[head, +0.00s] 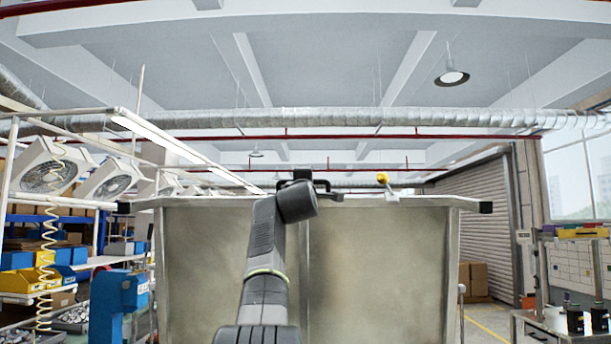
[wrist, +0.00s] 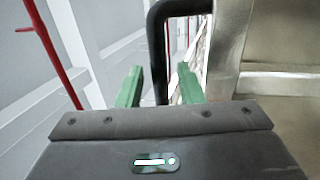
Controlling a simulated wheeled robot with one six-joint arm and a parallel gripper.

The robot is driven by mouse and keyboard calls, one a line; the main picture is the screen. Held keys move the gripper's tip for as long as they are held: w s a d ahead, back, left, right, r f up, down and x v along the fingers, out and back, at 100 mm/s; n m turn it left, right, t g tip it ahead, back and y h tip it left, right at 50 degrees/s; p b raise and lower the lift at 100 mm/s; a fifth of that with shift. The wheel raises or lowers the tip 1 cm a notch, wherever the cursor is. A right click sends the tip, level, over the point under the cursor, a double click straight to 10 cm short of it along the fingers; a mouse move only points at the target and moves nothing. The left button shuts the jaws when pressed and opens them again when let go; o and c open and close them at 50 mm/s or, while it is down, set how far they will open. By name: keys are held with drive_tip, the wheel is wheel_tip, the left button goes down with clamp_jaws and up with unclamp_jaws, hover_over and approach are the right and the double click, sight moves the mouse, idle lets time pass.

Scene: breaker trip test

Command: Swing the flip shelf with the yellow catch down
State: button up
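A yellow catch (head: 383,178) sticks up at the top edge of the right-hand half of a grey metal unit (head: 375,270) in the head view. I cannot clearly make out which panel is the flip shelf. My gripper (wrist: 158,88) is open, with its two green fingers apart in the wrist view. A black bent bar (wrist: 158,55), like a handle, stands between the fingers, with gaps showing on both sides. In the head view my arm rises in front of the unit and hides part of its middle; the fingers are hard to make out there.
The unit's top edges overhang left and right, with black end caps (head: 486,208). A rack with blue and yellow bins (head: 45,270) stands at the left, a bench (head: 560,325) at the right. A metal panel (wrist: 275,50) lies right of my fingers.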

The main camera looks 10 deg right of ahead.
drive_tip(key=shift+w, duration=0.35)
drive_tip(key=shift+c, duration=0.4)
clamp_jaws()
drive_tip(key=shift+s+f, duration=0.1)
drive_tip(key=shift+s, duration=0.05)
